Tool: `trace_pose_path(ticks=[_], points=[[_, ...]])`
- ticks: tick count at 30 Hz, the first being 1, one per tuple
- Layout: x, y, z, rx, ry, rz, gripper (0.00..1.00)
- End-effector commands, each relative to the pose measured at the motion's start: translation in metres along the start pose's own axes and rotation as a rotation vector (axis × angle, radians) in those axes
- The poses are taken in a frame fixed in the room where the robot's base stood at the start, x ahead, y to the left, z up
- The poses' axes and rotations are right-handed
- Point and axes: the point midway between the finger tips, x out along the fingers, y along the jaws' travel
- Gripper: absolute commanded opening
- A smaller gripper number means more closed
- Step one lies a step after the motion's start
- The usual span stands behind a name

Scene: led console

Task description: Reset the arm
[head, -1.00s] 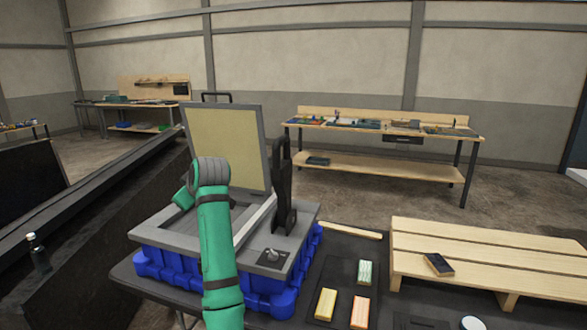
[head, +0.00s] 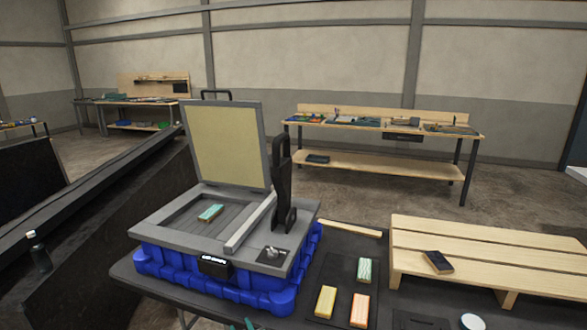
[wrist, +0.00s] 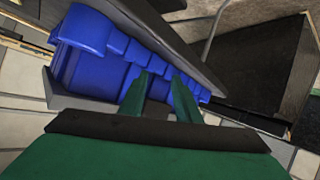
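My gripper (wrist: 160,80) shows in the wrist view with its two green fingers apart and nothing between them. It is close to the blue base (wrist: 90,48) of the console. In the head view only a small green bit of my arm shows at the bottom edge, and the gripper is out of sight there. The console (head: 185,228) has a grey top on a blue base, and its lid (head: 226,145) with a pale yellow panel stands open. A green striped block (head: 210,213) lies in its recess. A black handle (head: 283,185) stands upright at the right side.
Right of the console, green (head: 365,270), yellow (head: 326,301) and orange (head: 360,310) blocks lie on the dark table. A wooden pallet (head: 490,248) bears a dark block (head: 438,262). A dark bottle (head: 39,252) stands at left beside a conveyor-like ramp (head: 110,220). A workbench (head: 380,130) stands behind.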

Motion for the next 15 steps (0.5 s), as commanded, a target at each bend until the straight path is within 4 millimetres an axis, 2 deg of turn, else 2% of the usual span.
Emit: trace_pose_path(ticks=[1, 6, 11, 15], points=[[-0.010, -0.004, 0.025, 0.016, -0.005, 0.012, 0.30], [-0.046, -0.012, 0.086, 0.068, 0.004, 0.062, 0.30], [-0.088, -0.021, 0.135, 0.113, 0.015, 0.107, 0.30], [-0.130, -0.029, 0.171, 0.148, 0.026, 0.145, 0.30]])
